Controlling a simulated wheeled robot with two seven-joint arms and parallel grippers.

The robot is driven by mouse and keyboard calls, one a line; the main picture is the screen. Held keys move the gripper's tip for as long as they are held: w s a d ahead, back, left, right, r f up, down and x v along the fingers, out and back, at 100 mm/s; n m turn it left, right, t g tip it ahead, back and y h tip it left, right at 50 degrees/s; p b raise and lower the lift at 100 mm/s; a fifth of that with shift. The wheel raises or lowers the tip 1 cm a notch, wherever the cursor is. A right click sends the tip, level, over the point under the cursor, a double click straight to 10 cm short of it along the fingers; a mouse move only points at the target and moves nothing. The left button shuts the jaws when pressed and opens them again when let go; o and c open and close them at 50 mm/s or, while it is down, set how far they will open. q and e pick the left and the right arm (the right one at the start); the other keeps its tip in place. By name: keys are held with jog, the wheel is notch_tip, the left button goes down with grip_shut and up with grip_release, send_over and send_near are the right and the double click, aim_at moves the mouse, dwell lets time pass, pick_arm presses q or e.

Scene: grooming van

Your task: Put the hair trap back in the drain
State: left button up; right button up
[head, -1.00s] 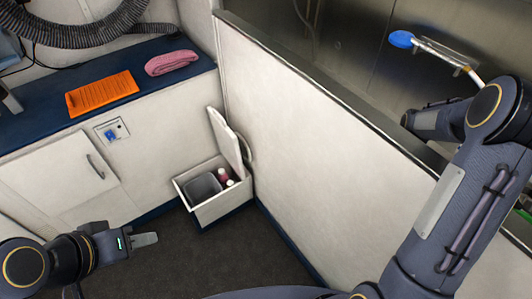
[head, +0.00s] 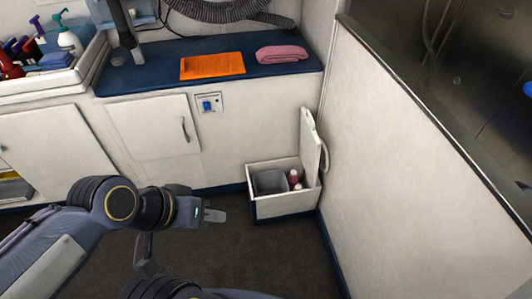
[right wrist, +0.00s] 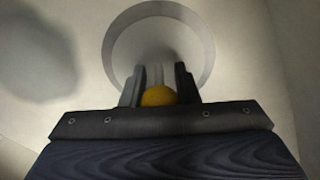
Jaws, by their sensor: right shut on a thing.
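In the right wrist view my right gripper (right wrist: 158,88) is shut on a small piece with a rounded yellow part (right wrist: 158,96); a pale upright strip shows between the fingers. I cannot tell for sure that this is the hair trap. Beyond the fingertips is a round opening (right wrist: 118,42) with a grey rim in a pale surface, which looks like the drain. The fingers overlap its lower edge, and I cannot tell the gap between them. My left gripper (head: 214,215) is over the dark floor in the head view, seen edge-on, apparently empty. My right gripper is outside the head view.
An open bin drawer (head: 283,205) with its lid up sticks out near the partition (head: 400,170). A blue counter (head: 150,75) carries an orange mat (head: 212,66) and a pink towel (head: 281,53). Bottles (head: 68,36) stand at the left. Floor between is clear.

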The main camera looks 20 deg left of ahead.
jog(key=shift+f, duration=0.1)
jog(key=o, duration=1.1)
jog(key=shift+o, duration=0.2)
notch_tip(320, 180, up, 8)
jog(key=shift+f+p, duration=0.1)
jog(key=shift+p, duration=0.65)
